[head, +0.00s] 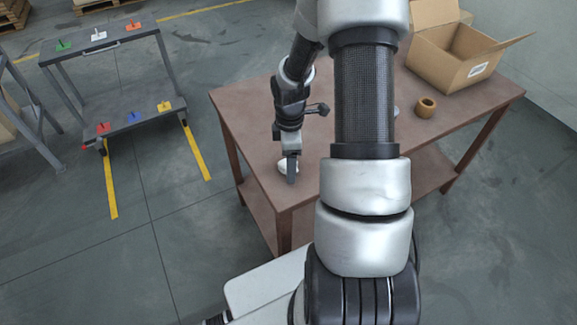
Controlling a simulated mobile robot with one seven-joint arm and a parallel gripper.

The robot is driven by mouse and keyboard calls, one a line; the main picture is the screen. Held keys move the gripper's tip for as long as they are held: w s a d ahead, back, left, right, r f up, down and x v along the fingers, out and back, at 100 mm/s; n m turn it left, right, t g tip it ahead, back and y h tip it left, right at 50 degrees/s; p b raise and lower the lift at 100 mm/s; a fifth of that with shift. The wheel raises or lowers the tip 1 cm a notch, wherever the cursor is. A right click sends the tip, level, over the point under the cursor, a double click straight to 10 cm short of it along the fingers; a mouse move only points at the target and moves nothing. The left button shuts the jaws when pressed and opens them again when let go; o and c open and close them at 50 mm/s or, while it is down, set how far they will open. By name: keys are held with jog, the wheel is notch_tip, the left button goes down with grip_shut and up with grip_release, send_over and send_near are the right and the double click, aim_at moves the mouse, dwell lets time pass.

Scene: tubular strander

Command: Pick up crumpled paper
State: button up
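A small whitish lump, which looks like the crumpled paper (283,167), lies on the brown table (245,125) near its front left corner. My gripper (291,178) points down right at it, and a finger covers part of the paper. I cannot tell whether the fingers touch the paper or whether they are open or shut. My arm crosses the middle of the view and hides part of the table.
An open cardboard box (455,60) and a brown tape roll (425,107) sit on the table's right part. A grey cart (100,52) with several coloured pieces stands at the left. Yellow lines mark the floor between cart and table.

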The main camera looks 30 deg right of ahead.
jog(key=shift+f, duration=0.25)
jog(key=c, duration=1.1)
